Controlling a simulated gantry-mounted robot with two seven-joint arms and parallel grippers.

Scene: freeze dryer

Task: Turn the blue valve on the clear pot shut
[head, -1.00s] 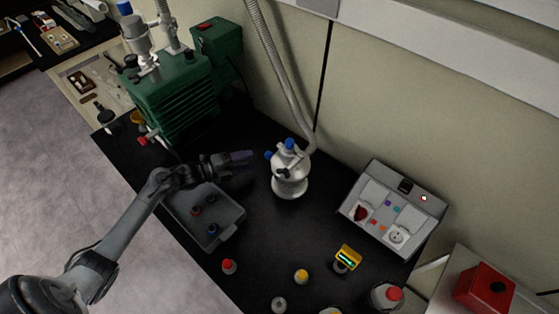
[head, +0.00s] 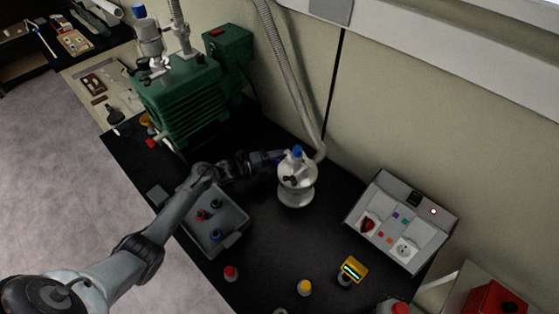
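The pot (head: 297,190) is a pale, shiny vessel standing upright on the black bench near the wall. It has a blue knob (head: 297,151) on top and a dark fitting on its front. The blue valve on its left side, plain in the earlier frame, is now mostly hidden by my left gripper (head: 272,161). That gripper reaches in from the left, with its fingers at this valve. I cannot tell whether the fingers touch it or how far apart they are. My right gripper is out of view.
A grey tray (head: 233,240) with small stoppered bottles lies below my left forearm. A green pump (head: 185,100) stands behind it. A grey hose (head: 287,75) runs down the wall behind the pot. A control box (head: 402,220) stands right; small vials stand in front.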

